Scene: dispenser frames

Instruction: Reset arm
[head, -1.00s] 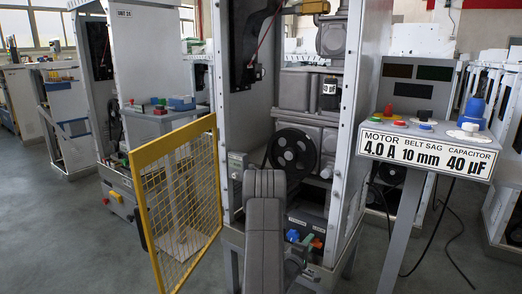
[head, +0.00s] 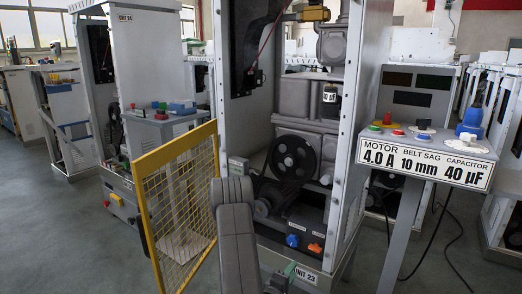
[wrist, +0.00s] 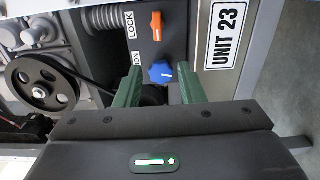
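My gripper (wrist: 160,78) is open in the wrist view, its two green fingers apart with nothing clamped. A blue knob (wrist: 161,72) on the dark panel shows between the fingertips. An orange switch (wrist: 155,27) is above it, near a LOCK label. In the head view my arm reaches down at the lower middle, and a green part of my gripper (head: 289,270) shows low in front of the unit. The blue knob (head: 292,240) and the orange switch (head: 315,248) are both uncovered there. I see a gap between the gripper and the panel.
An open yellow mesh door (head: 180,205) stands just left of my arm. The cabinet's right post (head: 345,140) and a control stand (head: 425,165) with several buttons are to the right. A black pulley (head: 293,158) sits above the panel. Grey floor is open at left.

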